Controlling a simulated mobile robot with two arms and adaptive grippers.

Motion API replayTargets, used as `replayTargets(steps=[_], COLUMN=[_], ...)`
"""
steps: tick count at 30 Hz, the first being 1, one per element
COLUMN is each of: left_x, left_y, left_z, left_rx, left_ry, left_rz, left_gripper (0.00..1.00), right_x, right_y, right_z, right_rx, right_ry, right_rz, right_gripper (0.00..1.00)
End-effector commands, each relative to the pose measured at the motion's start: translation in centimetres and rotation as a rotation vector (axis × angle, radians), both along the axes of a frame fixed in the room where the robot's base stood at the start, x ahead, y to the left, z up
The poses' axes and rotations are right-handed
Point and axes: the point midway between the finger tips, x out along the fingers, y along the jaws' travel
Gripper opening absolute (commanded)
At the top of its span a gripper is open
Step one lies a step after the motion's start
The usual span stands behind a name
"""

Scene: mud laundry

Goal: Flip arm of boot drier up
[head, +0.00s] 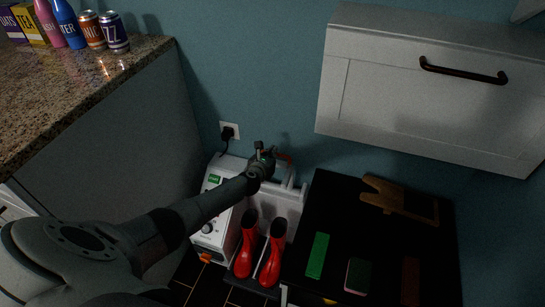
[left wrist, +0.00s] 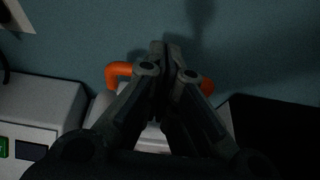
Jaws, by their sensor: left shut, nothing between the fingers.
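The boot drier (head: 213,238) is a white unit with a front control panel, standing low against the blue wall. Its white upper part (head: 297,198) rises behind a pair of red boots (head: 271,260). An orange tubular arm or handle (head: 284,156) shows at its top, and in the left wrist view (left wrist: 119,71) on both sides of my fingers. My left gripper (head: 264,150) is over the top of the drier. In the left wrist view its fingers (left wrist: 165,50) are together and empty, hiding the orange bar's middle; I cannot tell whether they touch it. My right gripper is not in view.
A white wall cabinet (head: 400,95) hangs above. A granite counter (head: 75,85) with cans and boxes is at upper left. A plug sits in a wall socket (head: 229,130).

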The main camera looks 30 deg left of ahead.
Motion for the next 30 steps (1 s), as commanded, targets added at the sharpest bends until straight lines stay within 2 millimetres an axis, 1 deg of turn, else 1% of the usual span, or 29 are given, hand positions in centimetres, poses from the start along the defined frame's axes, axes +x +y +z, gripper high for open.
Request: replayTargets(steps=[1, 4, 8, 17, 30], left_x=[0.2, -0.1, -1.1, -4.0, -9.1], left_y=[0.3, 0.3, 0.0, -0.8, -2.1], left_z=[0.5, 0.7, 1.0, 2.2, 3.8], left_rx=[0.003, 0.005, 0.004, 0.005, 0.001], left_ry=[-0.008, -0.010, -0.011, -0.006, -0.002], left_rz=[0.005, 0.006, 0.005, 0.002, 0.000], left_gripper=[0.00, 0.00, 0.00, 0.00, 0.00], right_x=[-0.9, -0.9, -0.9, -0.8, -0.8], right_y=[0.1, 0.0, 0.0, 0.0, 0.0], right_z=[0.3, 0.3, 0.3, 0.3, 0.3], right_rx=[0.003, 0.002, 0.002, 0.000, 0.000], right_ry=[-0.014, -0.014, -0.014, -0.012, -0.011], right_rz=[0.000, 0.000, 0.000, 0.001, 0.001], right_gripper=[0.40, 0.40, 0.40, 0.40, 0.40])
